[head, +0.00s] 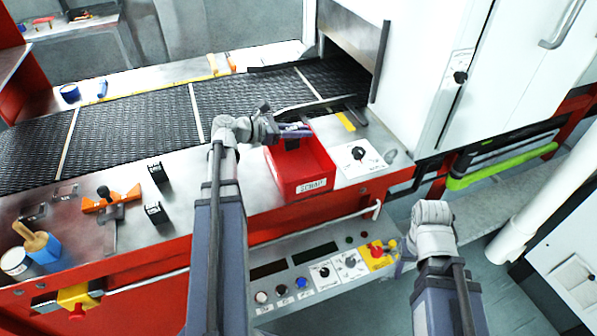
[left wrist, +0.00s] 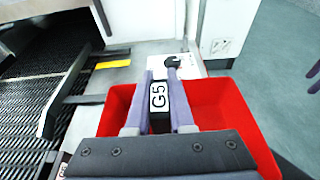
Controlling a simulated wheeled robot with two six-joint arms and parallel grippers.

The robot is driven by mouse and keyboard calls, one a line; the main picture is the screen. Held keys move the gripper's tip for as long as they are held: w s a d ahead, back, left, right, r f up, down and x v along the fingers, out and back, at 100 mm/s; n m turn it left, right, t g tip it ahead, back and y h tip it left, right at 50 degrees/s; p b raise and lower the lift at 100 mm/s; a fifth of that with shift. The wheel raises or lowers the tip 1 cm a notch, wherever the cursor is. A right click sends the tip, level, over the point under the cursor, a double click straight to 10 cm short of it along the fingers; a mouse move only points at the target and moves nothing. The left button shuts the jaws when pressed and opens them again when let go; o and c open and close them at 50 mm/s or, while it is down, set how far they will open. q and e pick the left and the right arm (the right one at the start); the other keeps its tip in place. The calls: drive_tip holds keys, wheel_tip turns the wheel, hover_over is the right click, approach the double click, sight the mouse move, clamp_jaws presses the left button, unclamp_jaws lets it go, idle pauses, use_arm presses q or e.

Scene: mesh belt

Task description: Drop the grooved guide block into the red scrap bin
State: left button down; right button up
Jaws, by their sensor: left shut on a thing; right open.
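The grooved guide block, black with a white "G5" label (left wrist: 158,98), is held between the two fingers of my left gripper (left wrist: 160,84). Its grooves cannot be made out. In the head view my left gripper (head: 296,131) is over the back part of the red scrap bin (head: 312,172), and the block is mostly hidden by the fingers. The bin's red walls also show around the fingers in the left wrist view (left wrist: 222,92).
A black mesh belt (head: 150,123) runs behind the bin into a white machine (head: 425,70). Two black blocks (head: 158,173) (head: 155,213), an orange tool (head: 112,200) and a blue cup (head: 46,250) stand left on the metal ledge. A knob panel (head: 358,158) is right of the bin.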

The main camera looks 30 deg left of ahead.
use_arm(q)
wheel_tip(320, 180, down, 3)
drive_tip(key=shift+r+b, duration=0.1)
drive_tip(key=shift+b, duration=0.85)
use_arm(e)
wheel_tip(320, 180, down, 3)
drive_tip(key=shift+r, duration=0.1)
use_arm(q)
drive_tip(key=c, duration=0.7)
unclamp_jaws()
drive_tip(key=p+v, duration=0.2)
drive_tip(key=v, duration=0.6)
use_arm(e)
drive_tip(key=shift+r, duration=1.15)
